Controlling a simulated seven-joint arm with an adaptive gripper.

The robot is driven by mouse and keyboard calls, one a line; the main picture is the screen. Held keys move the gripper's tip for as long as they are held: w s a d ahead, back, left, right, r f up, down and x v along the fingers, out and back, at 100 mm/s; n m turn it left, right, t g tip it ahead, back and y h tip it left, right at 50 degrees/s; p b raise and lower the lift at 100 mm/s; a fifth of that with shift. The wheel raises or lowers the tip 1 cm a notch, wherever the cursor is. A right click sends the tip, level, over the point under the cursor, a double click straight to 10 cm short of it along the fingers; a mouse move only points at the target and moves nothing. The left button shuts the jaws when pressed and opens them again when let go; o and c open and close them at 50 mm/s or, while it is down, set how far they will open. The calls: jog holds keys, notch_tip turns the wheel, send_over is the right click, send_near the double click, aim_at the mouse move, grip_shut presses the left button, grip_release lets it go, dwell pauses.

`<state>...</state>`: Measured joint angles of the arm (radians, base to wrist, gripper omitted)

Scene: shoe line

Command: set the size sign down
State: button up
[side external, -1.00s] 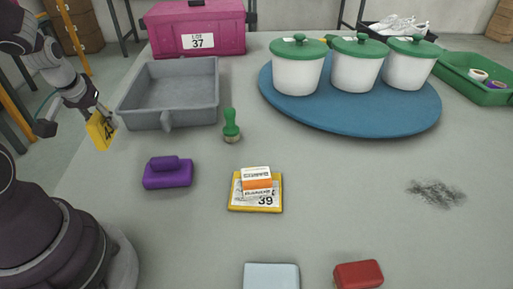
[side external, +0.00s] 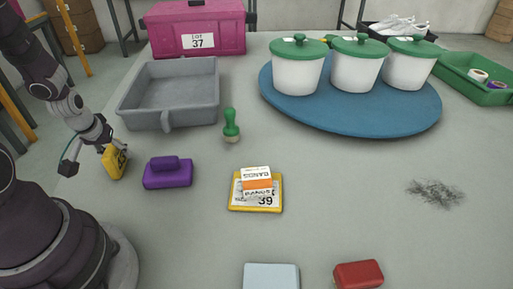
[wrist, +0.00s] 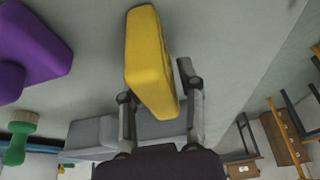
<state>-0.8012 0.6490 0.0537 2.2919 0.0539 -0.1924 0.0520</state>
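The yellow size sign (side external: 115,161) is at my gripper (side external: 106,148), low over the left side of the table, left of the purple block. Its dark lettering faces right and is seen edge-on. In the wrist view the sign (wrist: 147,62) lies between the two fingers of my gripper (wrist: 158,84) and reaches past their tips. My gripper looks shut on the sign. Whether the sign's lower edge touches the table is not clear.
A purple block (side external: 167,178) is close on the right. A green-handled stamp (side external: 231,128) and grey tray (side external: 126,111) stand behind. A yellow 39 sign (side external: 240,206) bears a small box (side external: 256,171). White pots (side external: 297,75) stand on a blue oval board (side external: 330,119). The table's left edge is near.

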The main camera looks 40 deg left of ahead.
jog(key=shift+o, duration=0.5)
jog(key=shift+r, duration=0.25)
jog(key=v, duration=1.1)
jog(key=shift+d+r, duration=0.15)
jog(key=shift+r, duration=0.2)
jog(key=d+r+m+t+h, duration=0.1)
jog(key=d+r+m, duration=0.3)
jog(key=d, duration=0.4)
jog(key=w+d+r+m+t+h, duration=0.1)
jog(key=d+r+m, duration=0.3)
jog(key=d, duration=0.4)
jog(key=shift+w+m+h, duration=0.25)
jog(key=shift+m+h, duration=0.25)
jog(key=shift+h, duration=0.1)
